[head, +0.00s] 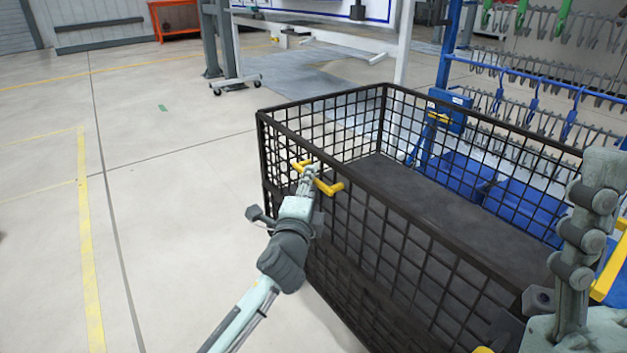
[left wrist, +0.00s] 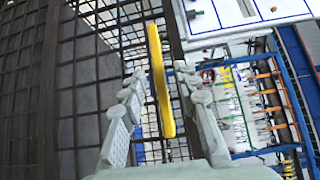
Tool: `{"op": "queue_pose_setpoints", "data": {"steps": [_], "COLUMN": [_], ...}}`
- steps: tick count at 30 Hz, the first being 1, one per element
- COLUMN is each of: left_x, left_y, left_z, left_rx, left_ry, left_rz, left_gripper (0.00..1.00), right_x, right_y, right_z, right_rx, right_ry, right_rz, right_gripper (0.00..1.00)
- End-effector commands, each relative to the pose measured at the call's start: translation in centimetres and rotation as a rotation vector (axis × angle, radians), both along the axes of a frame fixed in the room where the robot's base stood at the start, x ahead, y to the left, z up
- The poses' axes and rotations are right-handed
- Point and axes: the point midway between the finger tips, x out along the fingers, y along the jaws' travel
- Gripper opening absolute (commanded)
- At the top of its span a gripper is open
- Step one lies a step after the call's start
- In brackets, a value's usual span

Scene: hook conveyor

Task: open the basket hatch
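The basket (head: 400,215) is a black wire-mesh box with a dark floor. My left gripper (head: 309,172) is at this handle. In the left wrist view the handle (left wrist: 160,80) stands between the two fingers of my left gripper (left wrist: 160,78), which are apart with a gap on each side. The hatch panel looks upright. My right gripper (head: 600,185) points up at the right edge, seen side-on, so its opening is hidden.
Blue bins (head: 522,208) and blue racks with hooks (head: 540,85) stand behind the basket. A white-framed board (head: 325,12) is at the back. The floor to the left (head: 170,200) is clear, with yellow lines.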

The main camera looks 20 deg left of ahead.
Motion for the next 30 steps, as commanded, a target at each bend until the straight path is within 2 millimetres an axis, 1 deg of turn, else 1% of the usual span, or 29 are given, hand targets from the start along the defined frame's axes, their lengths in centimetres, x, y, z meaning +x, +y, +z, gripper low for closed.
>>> {"op": "queue_pose_setpoints", "data": {"steps": [1, 3, 6, 14, 15, 17, 22, 23, 30], "left_x": [0.8, 1.5, 2.1, 2.3, 2.3, 2.3, 2.3, 2.2, 2.2], "left_y": [0.1, 0.2, 0.2, 0.3, 0.3, 0.3, 0.3, 0.3, 0.3], "left_z": [-0.1, 0.0, -0.1, 0.0, 0.0, 0.0, 0.0, 0.0, -0.1], "left_rx": [0.001, 0.0, -0.001, -0.001, -0.001, -0.001, -0.001, -0.001, -0.001], "left_ry": [-0.002, -0.001, 0.0, 0.001, 0.001, 0.001, 0.001, 0.001, 0.001], "left_rz": [0.0, 0.0, 0.0, 0.0, 0.0, 0.0, 0.0, 0.0, 0.0], "left_gripper": [0.31, 0.31, 0.31, 0.31, 0.3, 0.22, 0.01, 0.0, 0.0], "right_x": [-0.2, -0.5, -0.7, -0.9, -0.9, -0.9, -0.9, -0.9, -0.8], "right_y": [-0.1, -0.2, -0.3, -0.4, -0.4, -0.4, -0.4, -0.4, -0.4], "right_z": [-0.1, -0.1, -0.1, 0.0, 0.0, 0.0, 0.0, 0.0, 0.0], "right_rx": [0.004, 0.01, 0.014, 0.016, 0.016, 0.016, 0.016, 0.016, 0.015], "right_ry": [-0.014, -0.031, -0.044, -0.051, -0.051, -0.05, -0.05, -0.05, -0.049], "right_rz": [-0.001, -0.002, -0.003, -0.004, -0.004, -0.004, -0.004, -0.004, -0.004], "right_gripper": [0.51, 0.51, 0.51, 0.51, 0.51, 0.51, 0.51, 0.51, 0.51]}}
